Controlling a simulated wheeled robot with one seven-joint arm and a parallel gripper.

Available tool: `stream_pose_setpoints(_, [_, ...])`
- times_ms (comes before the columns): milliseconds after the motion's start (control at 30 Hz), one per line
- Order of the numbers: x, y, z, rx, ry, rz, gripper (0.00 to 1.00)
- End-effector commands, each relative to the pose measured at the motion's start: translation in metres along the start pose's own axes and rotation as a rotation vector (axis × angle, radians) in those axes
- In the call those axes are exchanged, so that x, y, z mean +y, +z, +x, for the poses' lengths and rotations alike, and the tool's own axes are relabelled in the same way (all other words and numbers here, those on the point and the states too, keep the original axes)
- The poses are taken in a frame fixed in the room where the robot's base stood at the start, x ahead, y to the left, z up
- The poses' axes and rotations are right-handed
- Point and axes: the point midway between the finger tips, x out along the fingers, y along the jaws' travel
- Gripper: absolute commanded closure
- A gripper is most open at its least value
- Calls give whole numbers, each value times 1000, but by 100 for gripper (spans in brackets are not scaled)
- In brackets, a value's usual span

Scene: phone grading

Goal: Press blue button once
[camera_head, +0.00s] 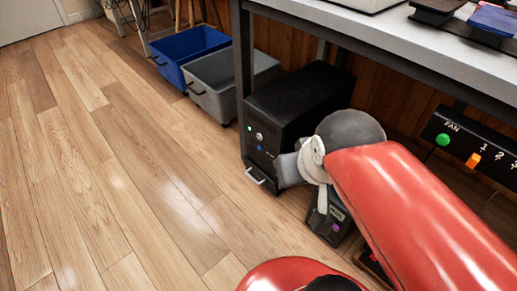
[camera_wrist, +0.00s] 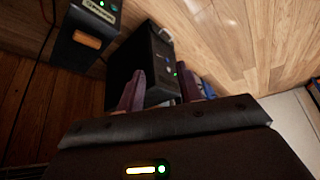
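The blue button (camera_head: 260,148) is a small round spot on the front of a black computer tower (camera_head: 305,95), below a round silver button (camera_head: 259,136) and near a green light. The tower stands on the floor under the table. In the wrist view, the tower (camera_wrist: 138,50) lies beyond my gripper (camera_wrist: 161,86). Its two purplish fingers are apart, with nothing seen between them. In the head view, my red arm reaches in from the lower right, and its grey end is just right of the tower's front. Contact cannot be told.
A blue bin (camera_head: 190,43) and a grey bin (camera_head: 215,85) stand left of the tower. A dark box with a small display (camera_head: 336,213) is beneath my arm. A FAN panel (camera_head: 470,150) hangs under the table (camera_head: 420,45). The wooden floor at left is clear.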

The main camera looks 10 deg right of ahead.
Motion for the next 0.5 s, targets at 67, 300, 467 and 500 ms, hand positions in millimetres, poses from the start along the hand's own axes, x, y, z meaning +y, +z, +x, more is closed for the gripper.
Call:
stream_pose_setpoints(67, [0, 0, 0, 0, 0, 0, 75])
stream_pose_setpoints(300, [0, 0, 0, 0, 0, 0, 100])
stream_pose_setpoints(467, [0, 0, 0, 0, 0, 0, 100])
stream_pose_setpoints(500, [0, 0, 0, 0, 0, 0, 100])
